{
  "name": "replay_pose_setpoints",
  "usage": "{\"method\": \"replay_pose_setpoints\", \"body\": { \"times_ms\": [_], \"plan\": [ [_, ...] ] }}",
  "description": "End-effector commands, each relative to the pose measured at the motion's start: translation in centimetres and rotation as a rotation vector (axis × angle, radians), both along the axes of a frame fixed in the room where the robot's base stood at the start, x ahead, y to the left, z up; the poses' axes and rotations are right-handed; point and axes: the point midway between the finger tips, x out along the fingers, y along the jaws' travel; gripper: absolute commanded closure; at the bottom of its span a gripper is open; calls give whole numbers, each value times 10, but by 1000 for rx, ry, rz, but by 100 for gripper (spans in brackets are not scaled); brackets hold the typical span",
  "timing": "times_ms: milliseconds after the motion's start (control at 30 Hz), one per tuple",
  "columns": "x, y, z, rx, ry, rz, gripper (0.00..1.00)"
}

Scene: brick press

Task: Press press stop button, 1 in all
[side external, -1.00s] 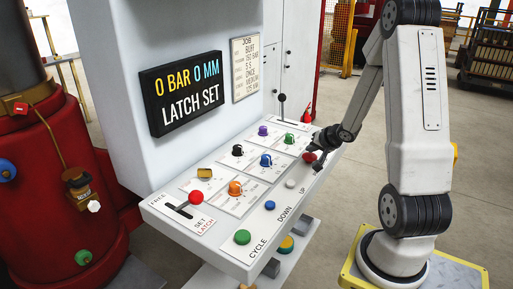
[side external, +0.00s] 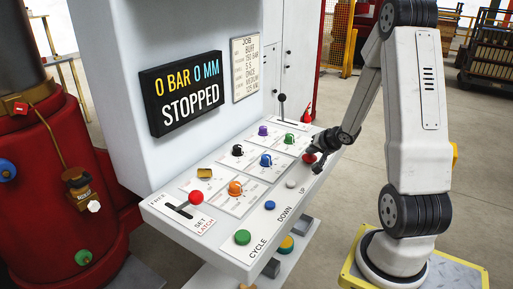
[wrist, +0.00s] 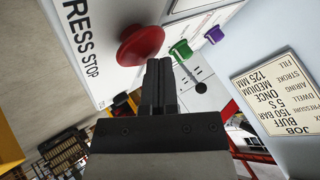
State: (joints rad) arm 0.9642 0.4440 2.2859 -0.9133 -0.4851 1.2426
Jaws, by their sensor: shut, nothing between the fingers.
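The red mushroom button (side external: 309,157) sits at the right end of the sloped white panel. In the wrist view it is a large red dome (wrist: 141,45) beside the printed words PRESS STOP. My gripper (side external: 318,168) is at the button, fingers shut and empty. In the wrist view the shut fingertips (wrist: 158,62) lie against or just beside the dome's lower right edge; I cannot tell whether they touch. The black display (side external: 186,92) reads 0 BAR 0 MM and STOPPED.
The panel's front row holds a green CYCLE button (side external: 242,237), a blue DOWN button (side external: 270,205) and a white UP button (side external: 291,183). Several coloured knobs sit behind. A red-knobbed lever (side external: 196,197) is at the left, a black-knobbed lever (side external: 281,98) at the back.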

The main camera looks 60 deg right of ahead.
Motion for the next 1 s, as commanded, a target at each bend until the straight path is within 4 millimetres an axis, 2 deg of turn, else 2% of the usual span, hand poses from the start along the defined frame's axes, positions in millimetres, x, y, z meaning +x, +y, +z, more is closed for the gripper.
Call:
{"method": "replay_pose_setpoints", "body": {
  "times_ms": [567, 1000],
  "plan": [
    [0, 0, -2, 1, 1, -1, 100],
    [0, 0, 13, -1, 0, 1, 100]
  ]
}}
